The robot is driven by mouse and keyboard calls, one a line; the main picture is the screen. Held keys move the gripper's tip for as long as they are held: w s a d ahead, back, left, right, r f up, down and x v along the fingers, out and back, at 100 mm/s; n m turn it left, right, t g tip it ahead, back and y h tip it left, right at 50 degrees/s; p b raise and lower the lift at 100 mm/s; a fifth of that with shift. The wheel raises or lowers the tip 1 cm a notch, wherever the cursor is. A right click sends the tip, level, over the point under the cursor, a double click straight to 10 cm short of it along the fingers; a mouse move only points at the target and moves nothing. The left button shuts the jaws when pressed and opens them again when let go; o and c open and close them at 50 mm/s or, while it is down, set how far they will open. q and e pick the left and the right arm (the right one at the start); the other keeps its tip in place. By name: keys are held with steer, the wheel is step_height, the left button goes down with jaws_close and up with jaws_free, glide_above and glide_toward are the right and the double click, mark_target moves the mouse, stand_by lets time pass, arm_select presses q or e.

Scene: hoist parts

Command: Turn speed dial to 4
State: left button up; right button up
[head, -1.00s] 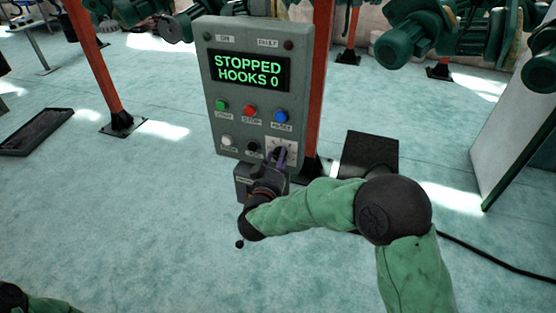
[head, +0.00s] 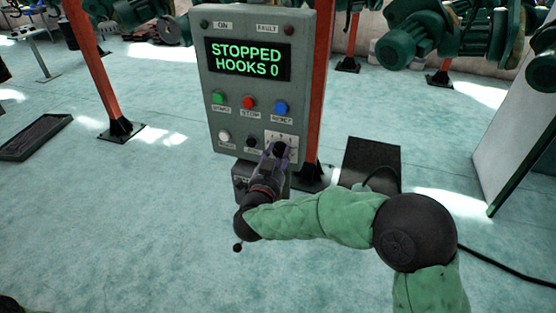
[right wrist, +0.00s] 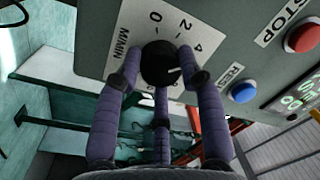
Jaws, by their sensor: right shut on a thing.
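The speed dial is a black round knob (right wrist: 160,62) on a white plate marked 0, 2, 4 and M/MIN in the right wrist view. In the head view the dial plate (head: 284,136) is at the lower right of the grey control panel (head: 230,95), partly covered by my gripper. My right gripper (head: 278,149) is shut on the dial, with purple fingers around the knob (right wrist: 160,75). My left gripper is not in view.
The panel's display (head: 248,60) reads STOPPED, HOOKS 0. A blue RESET button (head: 281,108) sits just above the dial, with red STOP (head: 249,102) and green (head: 218,97) buttons to the left. A black button (head: 252,142) is close left of the dial. An orange post (head: 318,90) stands behind.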

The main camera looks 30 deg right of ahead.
steer(key=shift+a+f, duration=0.1)
steer(key=shift+f, duration=0.15)
stand_by(0.3)
steer(key=o, duration=1.2)
steer(key=shift+c, duration=0.2)
steer(key=shift+r, duration=0.15)
steer(key=v, duration=1.2)
